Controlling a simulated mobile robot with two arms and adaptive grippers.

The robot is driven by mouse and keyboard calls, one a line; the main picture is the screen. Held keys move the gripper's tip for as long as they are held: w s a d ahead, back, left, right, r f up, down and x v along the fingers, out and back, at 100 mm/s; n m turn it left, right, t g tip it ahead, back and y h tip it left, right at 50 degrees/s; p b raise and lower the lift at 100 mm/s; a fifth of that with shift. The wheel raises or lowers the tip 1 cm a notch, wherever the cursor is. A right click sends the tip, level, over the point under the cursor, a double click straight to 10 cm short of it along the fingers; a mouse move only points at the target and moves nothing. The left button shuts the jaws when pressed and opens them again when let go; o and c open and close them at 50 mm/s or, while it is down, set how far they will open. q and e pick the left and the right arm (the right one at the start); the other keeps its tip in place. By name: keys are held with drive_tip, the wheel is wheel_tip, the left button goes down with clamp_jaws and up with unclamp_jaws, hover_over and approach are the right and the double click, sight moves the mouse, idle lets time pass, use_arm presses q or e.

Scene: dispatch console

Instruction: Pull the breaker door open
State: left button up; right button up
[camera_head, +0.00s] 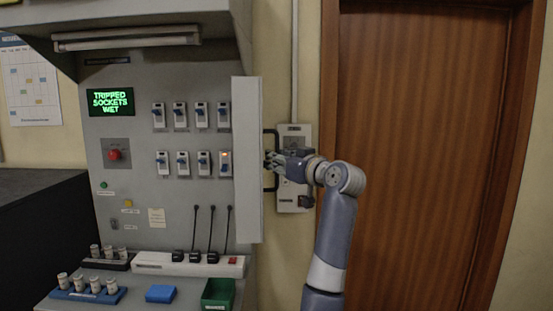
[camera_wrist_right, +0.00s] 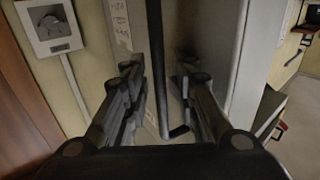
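The breaker door (camera_head: 246,160) is a tall light grey panel on the right side of the console. It stands swung out, seen nearly edge-on, with the breaker panel uncovered. Its black bar handle (camera_head: 276,147) is on the right face. My right gripper (camera_head: 270,162) is at the handle, coming from the right. In the right wrist view, the handle (camera_wrist_right: 156,50) runs between the two fingers of my right gripper (camera_wrist_right: 158,85), with gaps on both sides, so the fingers look open around it. The door face (camera_wrist_right: 205,35) is on the right there. My left gripper is out of view.
The grey breaker panel (camera_head: 130,195) has rows of switches and a green-lettered screen (camera_head: 110,102). A power strip (camera_head: 155,263), a blue block (camera_head: 160,294) and a green bin (camera_head: 217,294) are on the desk. A wall box (camera_head: 294,203) and a brown door (camera_head: 420,150) are at right.

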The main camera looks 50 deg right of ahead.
drive_tip(key=shift+s+d+r, duration=0.1)
drive_tip(key=shift+r, duration=0.1)
drive_tip(key=v, duration=1.2)
drive_tip(key=shift+f, duration=0.25)
